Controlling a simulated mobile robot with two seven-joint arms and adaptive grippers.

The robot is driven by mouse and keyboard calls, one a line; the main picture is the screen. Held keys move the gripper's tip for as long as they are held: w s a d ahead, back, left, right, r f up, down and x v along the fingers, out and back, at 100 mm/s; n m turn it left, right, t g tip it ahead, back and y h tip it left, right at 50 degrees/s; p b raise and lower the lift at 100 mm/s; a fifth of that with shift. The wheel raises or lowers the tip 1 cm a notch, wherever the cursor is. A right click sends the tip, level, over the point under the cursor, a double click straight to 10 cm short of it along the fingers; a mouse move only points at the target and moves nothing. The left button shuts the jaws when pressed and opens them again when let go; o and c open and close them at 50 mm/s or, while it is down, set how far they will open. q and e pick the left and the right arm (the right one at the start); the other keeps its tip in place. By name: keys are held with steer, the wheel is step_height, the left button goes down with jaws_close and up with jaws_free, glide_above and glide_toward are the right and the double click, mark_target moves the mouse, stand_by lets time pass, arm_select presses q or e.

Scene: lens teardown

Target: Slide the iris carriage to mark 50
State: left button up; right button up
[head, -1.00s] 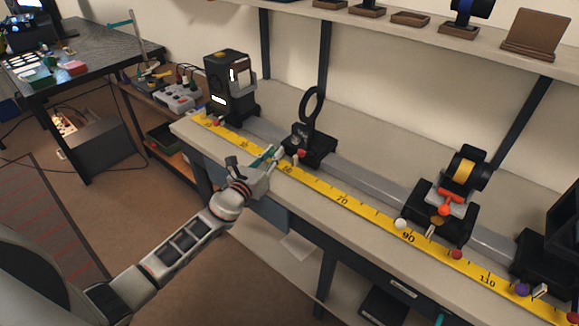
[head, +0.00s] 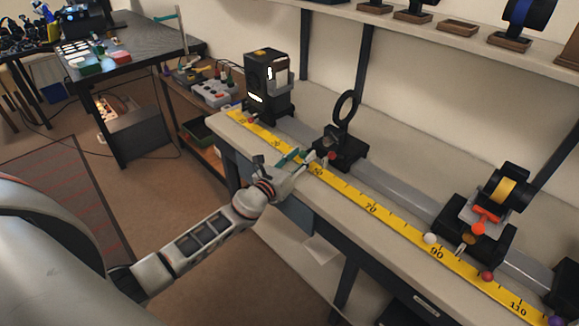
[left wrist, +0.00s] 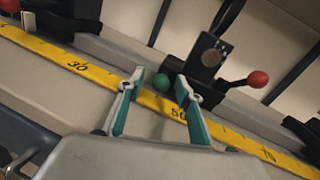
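The carriage with the upright black ring (head: 345,110), which I take for the iris carriage, sits on the grey rail near mark 50 of the yellow scale (head: 347,187). In the left wrist view its dark body (left wrist: 205,62) has a green ball knob (left wrist: 161,83) low on the left and a red ball (left wrist: 258,79) on a stalk to the right. My left gripper (head: 302,158) is at the scale's front side. In the left wrist view its teal-padded fingers (left wrist: 160,85) are apart, with the green knob between their tips; contact cannot be told. My right gripper is out of view.
A black lamp-like unit (head: 268,85) stands at the rail's left end. Another carriage with a yellow-banded barrel (head: 500,190) stands near mark 90. Small coloured balls, including a white one (head: 430,238), line the scale. The rail between the carriages is clear.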

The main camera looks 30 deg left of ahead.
arm_select(q)
steer(key=s+a, duration=0.1)
steer(key=s, duration=0.9)
steer(key=shift+s+a, duration=0.3)
steer(key=shift+a, duration=0.05)
steer(key=s+d+f+n+g, duration=0.3)
steer(key=s+d+f+n, duration=0.2)
steer(key=s+f+n, duration=0.5)
steer(key=s+d+f+n+g, duration=0.4)
steer(key=s+f+n, duration=0.6)
steer(key=s+n, duration=0.5)
steer(key=d+n, duration=0.2)
steer(key=n, duration=0.4)
steer(key=shift+s+d, duration=0.2)
steer(key=shift+s, duration=0.2)
